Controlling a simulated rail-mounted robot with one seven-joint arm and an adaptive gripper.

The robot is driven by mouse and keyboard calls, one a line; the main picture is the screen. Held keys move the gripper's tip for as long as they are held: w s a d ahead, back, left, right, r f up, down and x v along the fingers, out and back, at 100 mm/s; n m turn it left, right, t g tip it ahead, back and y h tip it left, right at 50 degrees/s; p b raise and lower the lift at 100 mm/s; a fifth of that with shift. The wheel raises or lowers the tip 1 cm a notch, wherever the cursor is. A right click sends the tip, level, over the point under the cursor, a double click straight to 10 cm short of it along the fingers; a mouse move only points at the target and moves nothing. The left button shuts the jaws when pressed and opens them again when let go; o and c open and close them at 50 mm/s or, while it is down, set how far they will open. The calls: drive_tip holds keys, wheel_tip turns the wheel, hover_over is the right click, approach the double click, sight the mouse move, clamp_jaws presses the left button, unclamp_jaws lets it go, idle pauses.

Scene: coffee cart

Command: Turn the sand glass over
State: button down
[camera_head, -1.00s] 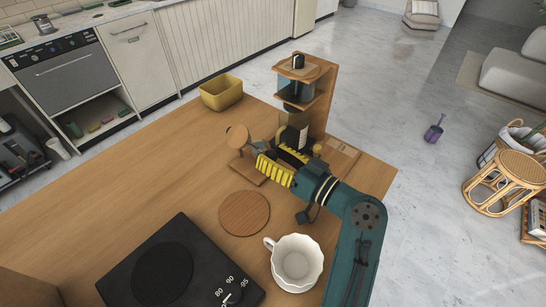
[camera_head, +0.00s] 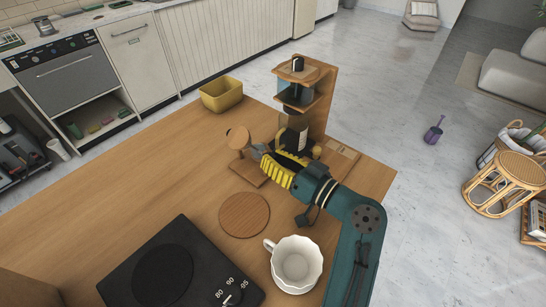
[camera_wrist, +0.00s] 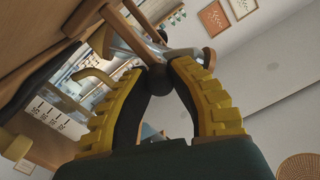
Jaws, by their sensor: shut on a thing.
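The sand glass (camera_head: 257,153) shows as a small grey, glassy shape beside a round wooden disc (camera_head: 238,137) and above a wooden base on the table. My gripper (camera_head: 268,158), with yellow ribbed fingers, reaches it from the right. In the wrist view the sand glass (camera_wrist: 128,36) runs across the top among wooden bars, and a brown disc edge (camera_wrist: 208,57) stands at its right. The fingertips there close on a dark round part at the glass. My fingers hide part of it, and the level of the sand cannot be seen.
A wooden coffee stand (camera_head: 320,97) with a glass carafe (camera_head: 296,136) rises close behind my gripper. A white cup (camera_head: 297,262), a round wooden coaster (camera_head: 244,215) and a black scale (camera_head: 165,272) lie nearer. A yellow bin (camera_head: 221,94) is at the far edge. The table's left is clear.

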drive_tip(key=m+p, duration=0.4)
drive_tip(key=shift+r, duration=0.35)
drive_tip(key=shift+f+m+p, duration=0.15)
drive_tip(key=shift+m+p, duration=0.95)
drive_tip(key=shift+m, duration=0.3)
drive_tip(key=shift+f, duration=0.1)
drive_tip(key=c, duration=0.9)
unclamp_jaws()
drive_tip(key=shift+o, duration=0.2)
wheel_tip(320, 180, up, 10)
